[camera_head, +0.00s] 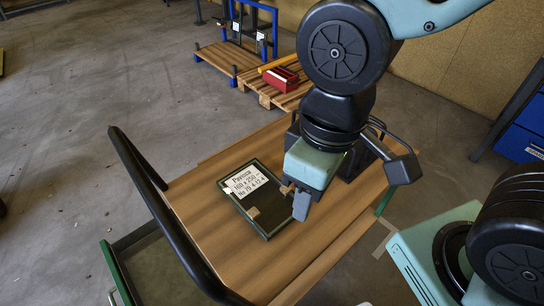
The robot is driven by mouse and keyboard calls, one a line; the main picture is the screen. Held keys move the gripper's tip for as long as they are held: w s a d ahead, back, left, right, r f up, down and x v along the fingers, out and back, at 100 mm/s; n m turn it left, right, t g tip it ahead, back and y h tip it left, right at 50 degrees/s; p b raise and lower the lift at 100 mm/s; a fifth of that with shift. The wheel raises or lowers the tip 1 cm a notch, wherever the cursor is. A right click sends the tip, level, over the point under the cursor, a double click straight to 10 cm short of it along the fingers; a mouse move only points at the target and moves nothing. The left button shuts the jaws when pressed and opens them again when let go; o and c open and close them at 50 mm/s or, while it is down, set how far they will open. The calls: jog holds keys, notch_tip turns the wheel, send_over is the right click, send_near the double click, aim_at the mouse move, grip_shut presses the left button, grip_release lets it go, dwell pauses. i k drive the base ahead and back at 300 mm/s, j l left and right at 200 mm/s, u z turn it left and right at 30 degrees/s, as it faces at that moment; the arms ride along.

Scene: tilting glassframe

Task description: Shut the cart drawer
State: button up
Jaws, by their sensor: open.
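The cart has a wooden top (195,215) with a thick black handle (165,215) along its left end. The cart drawer (114,270), with a green rim and a grey inside, sticks out at the lower left below the top, so it stands open. The handle crosses in front of part of it, and the frame's bottom edge cuts it off. My gripper (294,197) is over the cart top, pointing down, open, with nothing seen between its fingers. It is well to the right of the drawer and apart from it.
A dark green-edged case (263,221) with a white label lies on the cart top beside my gripper. Behind the cart stand a wooden pallet with a red box (281,79) and a blue-framed rack (233,52). The floor to the left is clear.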

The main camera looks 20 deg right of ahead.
aim_at(145, 270)
jog(key=i+j+u, duration=0.1)
jog(key=j+u, duration=0.15)
jog(key=j, duration=1.85)
